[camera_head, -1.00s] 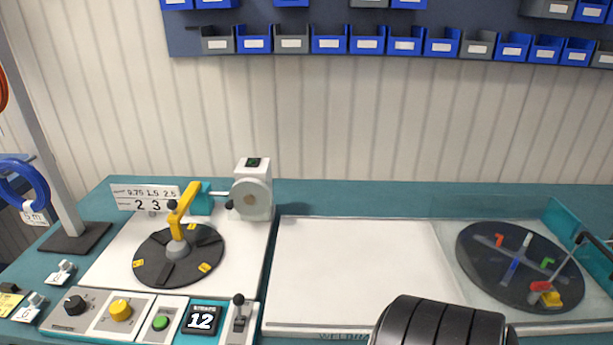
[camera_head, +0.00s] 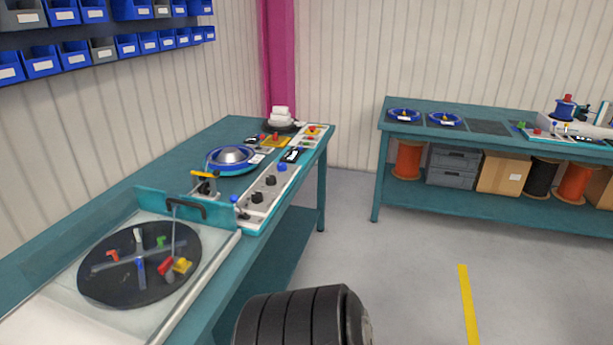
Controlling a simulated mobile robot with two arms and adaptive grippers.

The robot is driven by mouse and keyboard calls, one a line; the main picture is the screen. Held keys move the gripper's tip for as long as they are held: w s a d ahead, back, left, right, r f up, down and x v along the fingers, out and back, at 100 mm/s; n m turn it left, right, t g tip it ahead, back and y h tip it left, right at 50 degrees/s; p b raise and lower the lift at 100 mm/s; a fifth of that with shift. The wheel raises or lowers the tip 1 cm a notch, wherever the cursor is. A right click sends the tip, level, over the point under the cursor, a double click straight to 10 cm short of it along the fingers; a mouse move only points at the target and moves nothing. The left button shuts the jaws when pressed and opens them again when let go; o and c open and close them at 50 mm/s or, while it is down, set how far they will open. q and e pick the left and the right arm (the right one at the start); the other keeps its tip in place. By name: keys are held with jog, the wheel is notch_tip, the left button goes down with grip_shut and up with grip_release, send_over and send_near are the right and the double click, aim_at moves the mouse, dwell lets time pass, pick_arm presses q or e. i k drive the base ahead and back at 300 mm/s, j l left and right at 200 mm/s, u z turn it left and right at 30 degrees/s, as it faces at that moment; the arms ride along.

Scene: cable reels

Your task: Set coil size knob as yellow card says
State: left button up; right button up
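The coil size knob cannot be made out for certain. A control panel (camera_head: 268,198) on the left bench carries several dark knobs, among them a black knob (camera_head: 257,196); their labels are too small to read. A flat yellow piece (camera_head: 275,141) lies farther back on the same bench; I cannot tell whether it is the yellow card. Neither gripper shows in the head view. A black ribbed part of my own body shows at the bottom.
A dark turntable (camera_head: 140,285) with coloured pegs sits at the near left. A blue reel (camera_head: 231,160) stands beyond it on the bench. A second bench (camera_head: 480,138) stands at the back right, with spools and boxes below. The grey floor (camera_head: 410,260) between is clear.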

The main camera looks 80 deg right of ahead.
aim_at(257, 197)
jog(key=z, duration=2.35)
jog(key=i+l+z, duration=0.25)
jog(key=i+l, duration=0.15)
